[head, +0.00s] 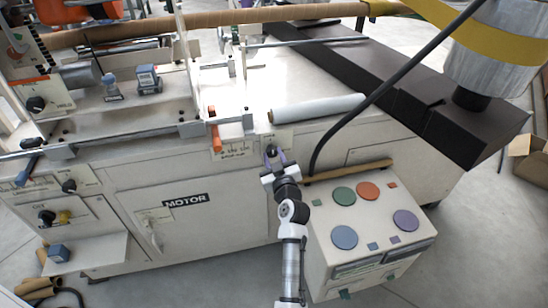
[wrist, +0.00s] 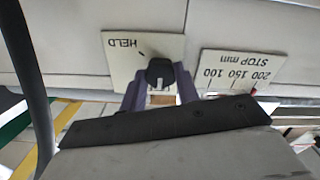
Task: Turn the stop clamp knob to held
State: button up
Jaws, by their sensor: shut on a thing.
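The stop clamp knob (wrist: 160,73) is black and sits on a pale plate (wrist: 118,50) lettered HELD, which appears upside down in the wrist view. In the head view the knob (head: 270,149) is small, on the machine's front panel. My gripper (wrist: 160,90) has a purple finger on each side of the knob and is shut on it. In the head view my gripper (head: 274,160) reaches the panel from below. A small dark mark shows on the plate beside the word HELD. I cannot tell exactly which way the knob points.
A STOP mm scale plate (wrist: 240,67) is beside the knob's plate. An orange-tipped lever (head: 215,137) is left of it. A dark cable (head: 370,100) hangs just right of my gripper. A cabinet with coloured discs (head: 320,230) stands below right. A white roll (head: 318,107) lies above.

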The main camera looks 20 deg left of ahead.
jog(key=m, duration=0.5)
jog(key=m+p, duration=0.1)
jog(key=m, duration=0.5)
jog(key=shift+m, duration=0.3)
jog(key=m+p, duration=0.2)
jog(key=m, duration=0.4)
jog(key=shift+r+p, duration=0.1)
jog(key=shift+p, duration=0.3)
jog(key=m+p, duration=0.2)
jog(key=m, duration=0.3)
jog(key=shift+m, duration=0.4)
jog(key=o, duration=1)
jog(key=shift+s, duration=0.2)
